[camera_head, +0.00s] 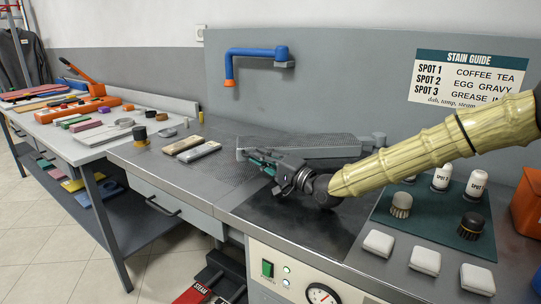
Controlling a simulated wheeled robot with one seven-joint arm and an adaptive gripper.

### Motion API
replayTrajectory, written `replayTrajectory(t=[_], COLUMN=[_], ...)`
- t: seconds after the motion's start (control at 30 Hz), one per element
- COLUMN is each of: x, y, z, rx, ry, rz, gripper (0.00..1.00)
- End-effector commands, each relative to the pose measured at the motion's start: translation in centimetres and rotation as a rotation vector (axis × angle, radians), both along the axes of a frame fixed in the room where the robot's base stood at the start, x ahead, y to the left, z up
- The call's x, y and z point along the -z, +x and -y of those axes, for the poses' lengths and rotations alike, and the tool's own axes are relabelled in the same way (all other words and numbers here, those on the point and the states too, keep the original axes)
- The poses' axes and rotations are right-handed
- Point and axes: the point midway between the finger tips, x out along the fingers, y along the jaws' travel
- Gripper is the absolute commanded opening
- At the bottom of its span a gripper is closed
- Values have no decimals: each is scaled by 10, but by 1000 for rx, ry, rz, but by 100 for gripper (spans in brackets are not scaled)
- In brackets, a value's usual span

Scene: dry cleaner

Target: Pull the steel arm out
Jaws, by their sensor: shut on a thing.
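The steel arm (318,145) is a long grey perforated piece lying across the back of the steel worktop, roughly level, below the wall panel. Its broader part is at the right, and its left end is near my gripper. My gripper (256,160) is dark with green on its fingers. It comes in from the right, low over the worktop, and is shut at the near left end of the steel arm. The fingers hide the exact contact there.
A blue pipe with an orange tip (256,54) juts from the panel. Two pale bars (190,148) lie left of my gripper. A green mat (436,222) holds bottles and brushes at the right; white pads (424,261) lie in front. The dark worktop before my gripper is clear.

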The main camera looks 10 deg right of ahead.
Motion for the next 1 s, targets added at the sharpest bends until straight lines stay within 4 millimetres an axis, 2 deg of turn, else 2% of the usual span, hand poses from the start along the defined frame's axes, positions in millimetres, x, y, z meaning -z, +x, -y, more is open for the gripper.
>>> replayTrajectory(t=[0.4, 0.43, 0.5, 0.53, 0.57, 0.83, 1.0], x=[5, 5, 5, 5, 4, 3, 3], y=[-6, -6, -6, -5, -5, -4, -9], z=[-1, -1, -1, -1, -1, -4, 4], rx=[-11, -11, -10, -11, -11, -13, -10], ry=[-3, -3, -4, -3, -3, -2, -1], rz=[-7, -7, -8, -7, -7, -4, -3], gripper=[0, 12, 24, 30, 31, 31, 31])
